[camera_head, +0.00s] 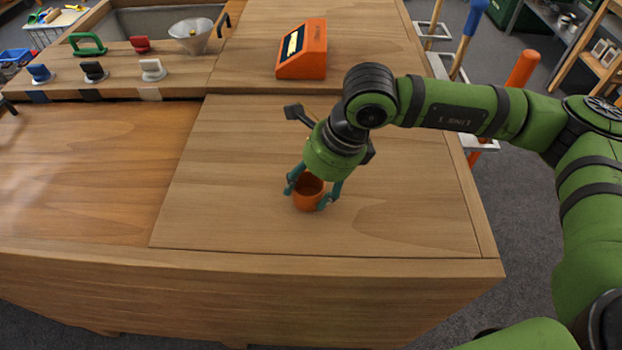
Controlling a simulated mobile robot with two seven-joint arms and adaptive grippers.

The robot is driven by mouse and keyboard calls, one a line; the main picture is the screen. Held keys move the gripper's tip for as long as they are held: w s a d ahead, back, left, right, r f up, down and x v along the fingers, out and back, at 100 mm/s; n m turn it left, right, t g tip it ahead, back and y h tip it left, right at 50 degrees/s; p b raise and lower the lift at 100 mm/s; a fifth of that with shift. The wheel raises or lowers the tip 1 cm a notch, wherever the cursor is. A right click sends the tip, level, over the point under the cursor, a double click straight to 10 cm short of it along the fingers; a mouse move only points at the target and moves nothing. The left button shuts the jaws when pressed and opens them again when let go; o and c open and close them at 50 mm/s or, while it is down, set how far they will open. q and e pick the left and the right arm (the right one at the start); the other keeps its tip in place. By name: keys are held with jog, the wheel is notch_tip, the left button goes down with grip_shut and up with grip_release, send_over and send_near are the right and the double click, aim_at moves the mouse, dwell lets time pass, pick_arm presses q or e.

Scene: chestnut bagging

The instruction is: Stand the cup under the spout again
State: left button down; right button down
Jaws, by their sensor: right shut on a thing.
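An orange cup (308,197) is between the teal fingers of my right gripper (315,196). The gripper points down and is shut on the cup, with one finger on each side. The cup is upright or nearly so, over the front part of the raised wooden board. I cannot tell whether its base touches the wood. A clear funnel-like hopper (191,36) stands at the back left; I cannot make out a spout clearly. My left gripper is not clearly in view.
An orange box with a display (303,52) stands at the back of the counter (400,225). Green (87,44), red (140,44), blue (40,73), black (94,71) and white (152,69) handled items line the back left. The lower wooden surface at left is clear.

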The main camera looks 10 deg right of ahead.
jog(key=shift+f, duration=0.15)
jog(key=shift+c, duration=1.7)
grip_release()
